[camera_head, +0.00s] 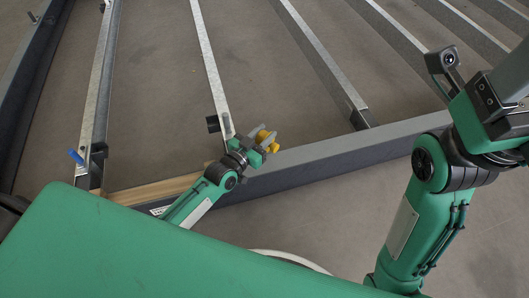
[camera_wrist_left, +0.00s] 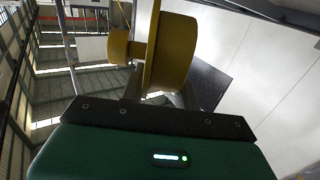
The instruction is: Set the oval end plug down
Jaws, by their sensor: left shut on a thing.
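The oval end plug is yellow, with a broad rounded flange and a narrower stub. In the head view the plug (camera_head: 267,140) shows at the tip of my left arm, just above the dark frame beam. My left gripper (camera_head: 259,146) is shut on it. In the left wrist view the plug (camera_wrist_left: 176,52) fills the top centre, with its stub pointing left. The gripper's fingers are mostly hidden behind the plug there. My right arm shows at the right of the head view, but its gripper is out of the picture.
A long dark frame beam (camera_head: 330,163) runs under my left gripper. Several metal crossbars (camera_head: 208,60) run away from it, with open grey floor between them. A wooden strip (camera_head: 155,189) lies at the left.

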